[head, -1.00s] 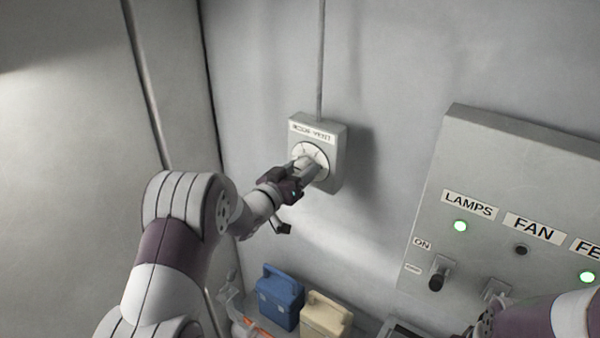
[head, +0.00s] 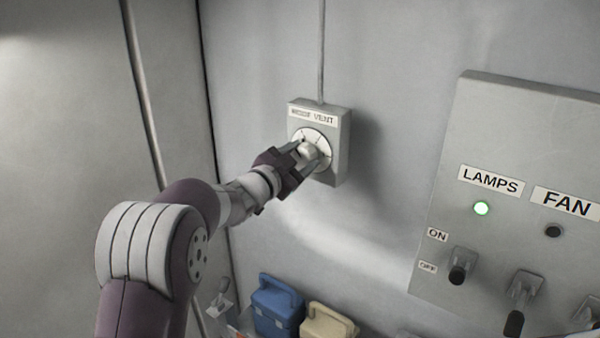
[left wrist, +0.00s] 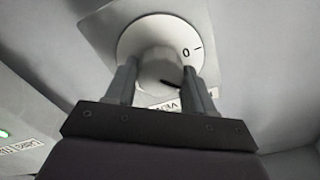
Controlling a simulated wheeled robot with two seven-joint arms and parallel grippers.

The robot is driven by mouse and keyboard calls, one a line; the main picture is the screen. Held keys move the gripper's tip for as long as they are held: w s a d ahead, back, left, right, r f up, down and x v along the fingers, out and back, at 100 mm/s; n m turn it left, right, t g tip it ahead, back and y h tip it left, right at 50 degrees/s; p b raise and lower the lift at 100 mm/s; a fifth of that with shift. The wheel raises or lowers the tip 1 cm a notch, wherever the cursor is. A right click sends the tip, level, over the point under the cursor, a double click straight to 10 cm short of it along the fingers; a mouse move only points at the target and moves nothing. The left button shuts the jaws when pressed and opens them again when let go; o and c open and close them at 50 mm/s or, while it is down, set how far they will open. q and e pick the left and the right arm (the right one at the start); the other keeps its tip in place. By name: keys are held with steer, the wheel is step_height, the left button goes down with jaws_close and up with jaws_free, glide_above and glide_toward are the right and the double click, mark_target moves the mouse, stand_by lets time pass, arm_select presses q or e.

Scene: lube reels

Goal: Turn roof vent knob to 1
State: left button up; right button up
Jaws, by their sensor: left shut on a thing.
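The roof vent box (head: 341,140) is a grey wall box with a label reading "VENT" at its top. On its front is a white round dial (head: 322,138) with a pale knob (head: 309,150) in the middle. My left gripper (head: 308,154) reaches in from the left and is shut on the knob. In the left wrist view the knob (left wrist: 158,68) sits between the two fingers of the gripper (left wrist: 163,80), and a "0" with a tick shows on the dial (left wrist: 187,35). A dark mark shows on the knob's lower right. The other dial numbers are hidden or unreadable. My right gripper is out of view.
A blue box (head: 277,305) and a cream box (head: 327,325) sit below. A conduit (head: 321,50) runs up from the vent box.

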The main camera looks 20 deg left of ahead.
arm_select(q)
steer(key=shift+f+m+b, duration=0.1)
steer(key=shift+m+b, duration=0.9)
steer(key=o, duration=1)
steer(key=shift+o, duration=0.2)
steer(key=shift+s+a, duration=0.1)
steer(key=shift+s, duration=0.15)
steer(key=b+v, duration=0.3)
steer(key=v, duration=0.9)
steer(key=shift+s, duration=0.1)
